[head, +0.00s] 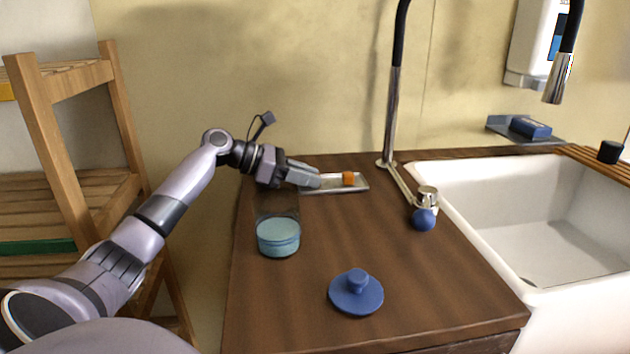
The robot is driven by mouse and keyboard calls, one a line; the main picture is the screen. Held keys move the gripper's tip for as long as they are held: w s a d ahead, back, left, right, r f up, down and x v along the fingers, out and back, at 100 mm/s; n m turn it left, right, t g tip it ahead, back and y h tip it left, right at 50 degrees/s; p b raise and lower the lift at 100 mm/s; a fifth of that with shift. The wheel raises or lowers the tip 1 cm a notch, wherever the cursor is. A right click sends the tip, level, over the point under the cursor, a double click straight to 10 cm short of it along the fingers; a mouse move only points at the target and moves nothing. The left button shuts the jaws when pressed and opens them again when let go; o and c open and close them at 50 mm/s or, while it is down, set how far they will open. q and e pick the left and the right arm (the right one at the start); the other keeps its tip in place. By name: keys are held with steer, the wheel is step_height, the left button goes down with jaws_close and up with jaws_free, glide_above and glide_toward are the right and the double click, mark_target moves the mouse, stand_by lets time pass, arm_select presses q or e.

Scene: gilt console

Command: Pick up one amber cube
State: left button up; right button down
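One amber cube (348,178) sits on a shallow metal tray (361,186) at the back of the brown wooden counter. My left gripper (316,181) reaches in from the left over the tray's left part, with its fingertips a short way left of the cube. The fingers overlap in this view, so I cannot tell whether they are open or shut. The gripper hides the tray's left end and whatever may lie there. My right gripper is not in view.
A glass jar with teal contents (278,237) stands below my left wrist. A blue knobbed lid (356,292) lies near the counter front. A tall black-and-chrome faucet (392,115) and a white sink (530,225) are at right. A wooden shelf (60,150) stands at left.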

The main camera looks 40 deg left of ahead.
arm_select(q)
jaws_close()
